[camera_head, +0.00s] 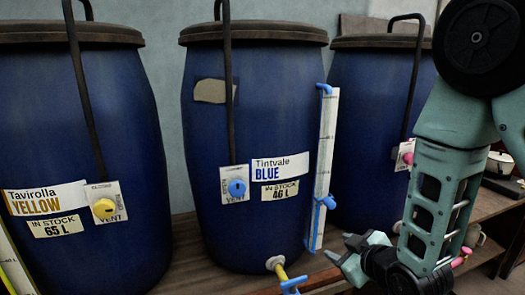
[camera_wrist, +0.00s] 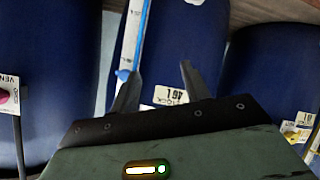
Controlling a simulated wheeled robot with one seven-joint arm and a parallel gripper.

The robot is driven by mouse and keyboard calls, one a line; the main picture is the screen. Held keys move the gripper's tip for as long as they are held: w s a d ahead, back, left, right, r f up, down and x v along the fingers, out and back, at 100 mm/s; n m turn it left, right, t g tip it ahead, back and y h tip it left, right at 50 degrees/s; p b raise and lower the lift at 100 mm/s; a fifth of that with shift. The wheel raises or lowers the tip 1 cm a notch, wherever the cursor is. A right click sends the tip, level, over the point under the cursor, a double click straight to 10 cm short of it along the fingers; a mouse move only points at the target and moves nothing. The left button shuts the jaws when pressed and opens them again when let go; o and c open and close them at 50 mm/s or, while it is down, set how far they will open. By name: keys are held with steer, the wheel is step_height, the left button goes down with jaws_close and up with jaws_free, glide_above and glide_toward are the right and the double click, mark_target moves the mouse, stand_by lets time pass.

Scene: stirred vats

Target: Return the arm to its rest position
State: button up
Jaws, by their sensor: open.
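My gripper (camera_head: 350,258) is at the lower right of the head view, its jaws apart with nothing between them. It is in front of the shelf, to the right of the middle vat's tap. My arm (camera_head: 437,190) comes down from the upper right and hides part of the right vat. In the wrist view the two fingers of my gripper (camera_wrist: 157,88) stand apart before the middle blue vat (camera_wrist: 170,45), with its label partly visible between them. Whether the fingers touch anything is not shown, but I see no contact.
Three blue vats stand in a row: Tavirolla Yellow (camera_head: 75,140), Tintvale Blue (camera_head: 205,130) and one at right (camera_head: 365,100). The middle vat has a level gauge (camera_head: 322,160) and a low tap (camera_head: 288,282) with a blue handle. A wooden shelf (camera_head: 195,260) runs beneath.

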steer(key=s+a+r+g+h, duration=0.1)
steer(key=s+g, duration=0.3)
steer(key=s, duration=0.5)
steer(key=s+a+r+g+h, duration=0.1)
steer(key=s+r+g, duration=0.3)
steer(key=s, duration=0.5)
steer(key=s+a+r+m+g+h, duration=0.1)
steer(key=s+a+r+g, duration=0.1)
steer(key=s, duration=0.7)
steer(key=shift+a+r+g, duration=0.35)
steer(key=shift+r+g, duration=0.4)
steer(key=shift+g, duration=0.25)
